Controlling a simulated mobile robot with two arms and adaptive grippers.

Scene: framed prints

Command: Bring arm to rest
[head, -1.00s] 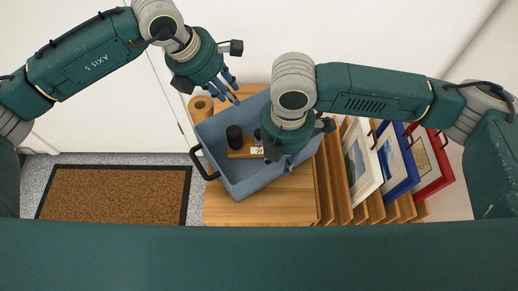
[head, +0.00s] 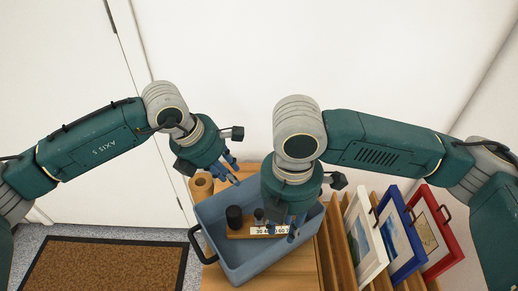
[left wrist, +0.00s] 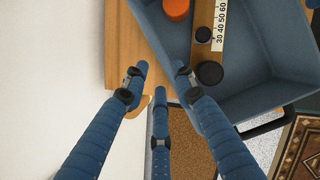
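My left gripper (head: 228,170) is open and empty, above the back left edge of a grey-blue bin (head: 236,268). In the left wrist view its fingers (left wrist: 160,85) are spread beside the bin's edge, with nothing between them. My right gripper (head: 287,222) points down over the right part of the bin. Its fingers look apart, and I see nothing held in them. In the bin lies a wooden board (head: 238,234) with a number strip and a black cylinder (head: 234,217).
To the right, a slotted rack (head: 333,240) holds white (head: 366,240), blue (head: 402,237) and red (head: 440,240) framed prints. A brown doormat (head: 100,266) lies on the floor at left.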

